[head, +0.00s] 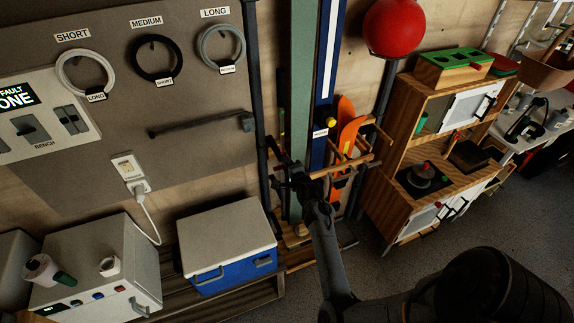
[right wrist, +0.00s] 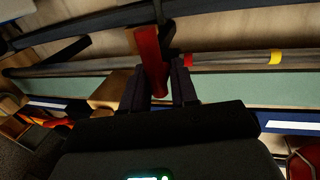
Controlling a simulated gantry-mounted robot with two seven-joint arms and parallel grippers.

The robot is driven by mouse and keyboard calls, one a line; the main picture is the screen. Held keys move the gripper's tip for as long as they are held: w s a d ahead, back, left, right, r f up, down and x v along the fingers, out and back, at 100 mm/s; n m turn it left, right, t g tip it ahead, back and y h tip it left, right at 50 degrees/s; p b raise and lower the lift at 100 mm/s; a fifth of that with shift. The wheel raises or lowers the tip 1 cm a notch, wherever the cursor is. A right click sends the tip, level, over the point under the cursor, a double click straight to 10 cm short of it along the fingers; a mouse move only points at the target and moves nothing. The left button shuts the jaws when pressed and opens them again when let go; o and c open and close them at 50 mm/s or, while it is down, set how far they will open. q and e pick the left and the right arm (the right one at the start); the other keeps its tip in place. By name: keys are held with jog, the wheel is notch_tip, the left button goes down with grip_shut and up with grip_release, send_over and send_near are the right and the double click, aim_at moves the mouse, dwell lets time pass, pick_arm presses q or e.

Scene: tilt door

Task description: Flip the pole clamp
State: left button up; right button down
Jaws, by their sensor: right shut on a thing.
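In the right wrist view, my right gripper (right wrist: 159,66) is shut on a red flap-like part that I take to be the pole clamp (right wrist: 148,46). A brown edge shows beside the red part. The clamp stands across a grey pole (right wrist: 230,60) with red and yellow bands. In the head view, my right gripper (head: 291,178) is beside the lower part of the tall green board. There the clamp is too small and dark to tell apart from the fingers. My left gripper is in neither view.
The green board (head: 301,80) and a blue board (head: 325,70) stand close by. A wooden rack (head: 343,168) holds orange items (head: 349,125). A blue cooler (head: 228,272) with a pale lid is lower left, a toy kitchen (head: 405,150) right. Floor in front is clear.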

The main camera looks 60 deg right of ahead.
jog(key=shift+s+f, duration=0.2)
jog(key=shift+f, duration=0.35)
jog(key=c, duration=1.1)
grip_release()
jog(key=shift+w+r, duration=0.1)
jog(key=shift+r, duration=0.05)
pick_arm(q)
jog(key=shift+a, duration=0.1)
pick_arm(e)
jog(key=shift+r, duration=0.15)
jog(key=shift+r, duration=0.15)
